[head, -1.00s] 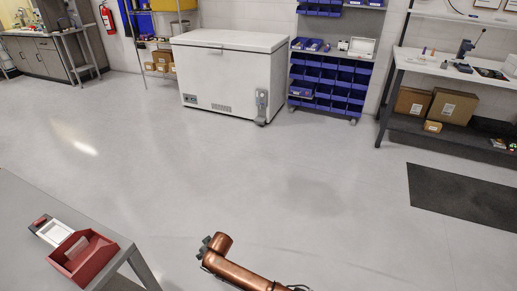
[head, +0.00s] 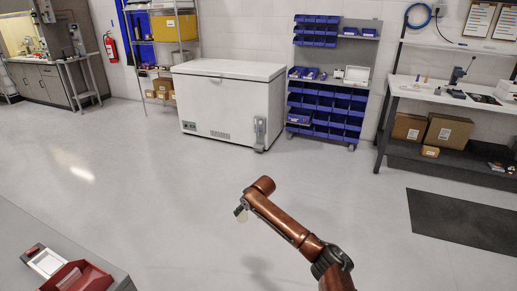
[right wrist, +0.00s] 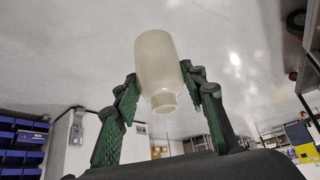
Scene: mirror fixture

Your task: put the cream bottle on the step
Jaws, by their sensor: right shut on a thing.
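The cream bottle (right wrist: 154,58) is a pale, rounded bottle with a short neck. In the right wrist view it sits between the green finger pads of my right gripper (right wrist: 160,82), which is shut on it, with its neck toward the palm. In the head view my right gripper (head: 240,211) is at the end of the copper arm, above open floor, and a small pale part of the bottle shows just below it. I cannot make out the step in either view. My left gripper is not in view.
A grey table (head: 28,233) with a red bin (head: 75,279) and a small white-and-red box (head: 46,262) is at lower left. A white chest freezer (head: 228,105), blue bin rack (head: 322,105) and workbench (head: 440,98) stand along the back wall. A dark mat (head: 465,217) lies at right. The middle floor is clear.

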